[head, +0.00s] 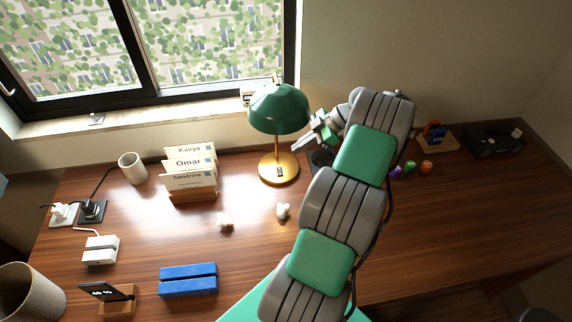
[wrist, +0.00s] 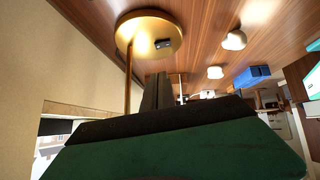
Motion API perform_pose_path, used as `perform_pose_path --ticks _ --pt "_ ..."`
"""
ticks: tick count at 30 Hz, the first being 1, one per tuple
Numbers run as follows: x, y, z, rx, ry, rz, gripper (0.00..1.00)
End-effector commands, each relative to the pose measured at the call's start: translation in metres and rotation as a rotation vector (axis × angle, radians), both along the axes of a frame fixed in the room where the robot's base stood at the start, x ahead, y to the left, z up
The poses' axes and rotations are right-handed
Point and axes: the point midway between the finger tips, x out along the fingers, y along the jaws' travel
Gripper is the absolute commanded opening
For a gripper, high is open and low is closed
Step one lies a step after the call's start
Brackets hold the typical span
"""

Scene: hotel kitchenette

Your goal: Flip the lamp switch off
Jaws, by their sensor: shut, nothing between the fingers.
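The desk lamp has a green shade (head: 279,108), a brass pole and a round gold base (head: 267,177) on the wooden desk. A small dark switch (head: 279,172) sits on top of the base. The wrist view is upside down; the gold base (wrist: 135,28) is at its top left, with the switch (wrist: 163,44) in clear sight. My gripper (head: 312,141) is just right of the shade, above and apart from the base. Its dark fingers (wrist: 158,88) are together and empty. The desk around the base is brightly lit; the bulb is hidden under the shade.
A name-card holder (head: 192,194) and a white cup (head: 132,168) stand left of the lamp. Two small white objects (head: 283,211) lie in front of it. A dark cup (head: 320,160) is partly hidden behind my arm. The desk right of my arm is mostly clear.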

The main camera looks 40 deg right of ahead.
Motion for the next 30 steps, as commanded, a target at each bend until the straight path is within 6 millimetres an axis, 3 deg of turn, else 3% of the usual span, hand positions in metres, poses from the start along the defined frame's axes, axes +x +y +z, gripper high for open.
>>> perform_pose_path --ticks 8,15,30 --pt "0.029 0.034 -0.040 0.001 0.002 0.002 0.00" --pt "0.031 0.029 -0.074 0.000 0.001 -0.001 0.00" --pt "0.032 0.027 -0.088 -0.003 -0.001 -0.001 0.00"
